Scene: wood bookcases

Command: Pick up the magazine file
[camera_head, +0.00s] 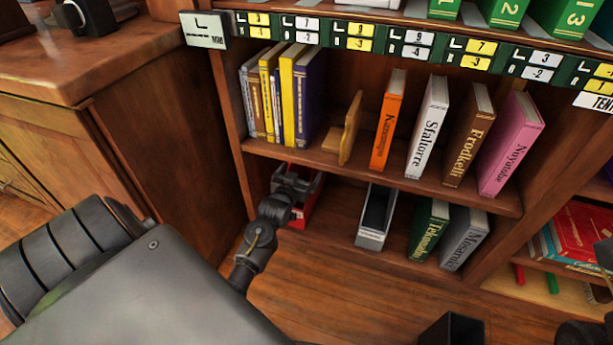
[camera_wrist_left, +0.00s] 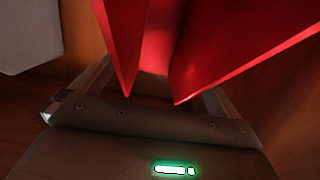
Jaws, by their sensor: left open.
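A red magazine file (camera_head: 303,212) stands on the bottom shelf at its left end, partly hidden by my left gripper (camera_head: 297,183). In the left wrist view the red file's two walls (camera_wrist_left: 232,48) fill the upper middle, close to my open left gripper (camera_wrist_left: 150,98), with their near corners between the fingers. I cannot tell whether the fingers touch it. A grey magazine file (camera_head: 374,218) stands to its right on the same shelf. A grey surface at the upper left of the wrist view is probably this file (camera_wrist_left: 30,38). My right gripper is not clearly seen.
The middle shelf (camera_head: 345,165) with several books and a wooden bookend (camera_head: 349,130) lies above the files. A green book (camera_head: 428,230) and a grey book (camera_head: 463,238) stand right of the grey file. A wooden cabinet (camera_head: 165,130) stands at left. The floor in front is wood.

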